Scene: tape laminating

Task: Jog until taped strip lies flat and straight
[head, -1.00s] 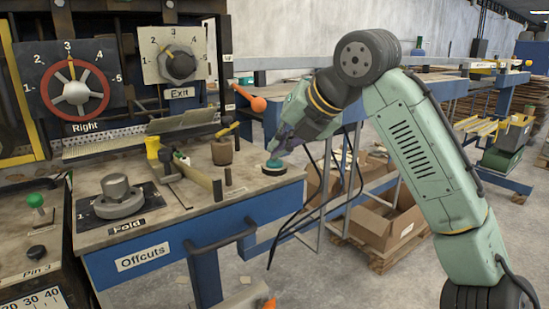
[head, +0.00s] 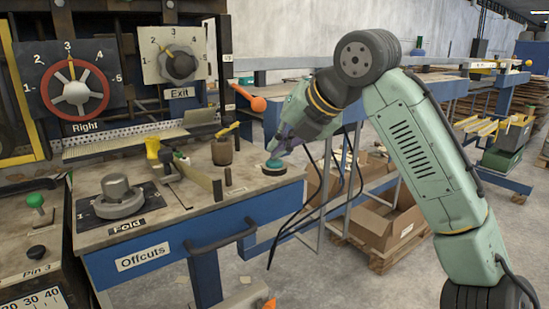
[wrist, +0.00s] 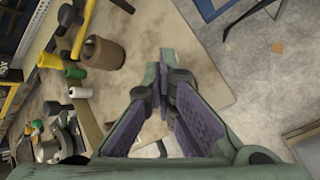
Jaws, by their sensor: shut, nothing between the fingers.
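My gripper (head: 281,148) is shut and points down at the right end of the bench. Its tips are at or just above a green-topped round button (head: 274,168) on a dark base; I cannot tell whether they touch it. In the wrist view the fingers of my gripper (wrist: 163,62) are together with nothing between them, and the button is hidden. A short grey flat piece (head: 201,117), perhaps the strip, sticks out over the perforated ledge (head: 120,137) below the Exit dial (head: 181,63). The red-rimmed Right dial (head: 75,92) has its pointer near 3.
A round metal Fold knob (head: 118,195) is at the front left. An orange-ended lever (head: 258,104) sticks out behind my gripper. A cardboard box (head: 390,222) sits right of the bench.

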